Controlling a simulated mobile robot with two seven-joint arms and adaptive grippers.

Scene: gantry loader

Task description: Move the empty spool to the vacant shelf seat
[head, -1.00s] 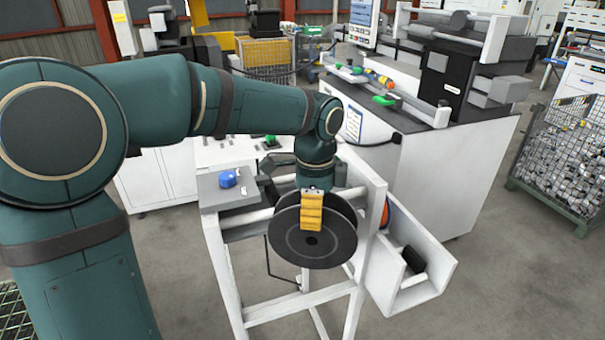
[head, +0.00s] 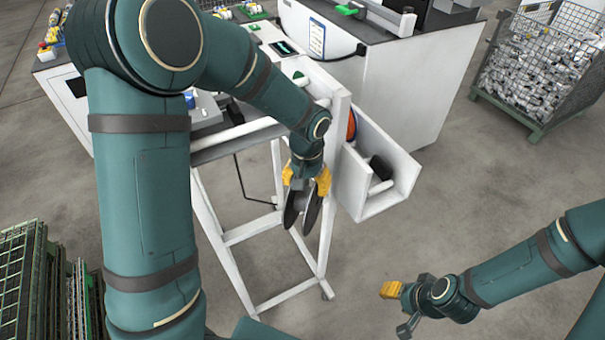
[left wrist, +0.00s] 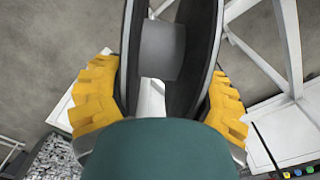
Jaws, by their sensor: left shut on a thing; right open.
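The empty spool (head: 313,212) has two black discs and a grey bare hub; I see it nearly edge-on in the head view. My left gripper (head: 307,186) is shut on it, with yellow finger pads at the outer sides of the discs. In the left wrist view the spool (left wrist: 163,50) sits between the two yellow pads, hub bare. It hangs beside the white frame stand (head: 225,220), near its right end panel. My right gripper (head: 396,308) is open and empty at the lower right, over bare floor. I cannot tell which place is the vacant shelf seat.
A white trough (head: 395,200) holding a black part (head: 381,168) is fixed right of the stand. An orange disc (head: 351,125) shows behind the end panel. A wire cage of parts (head: 535,75) stands at the upper right. Green racks (head: 22,285) are at lower left. Floor between is clear.

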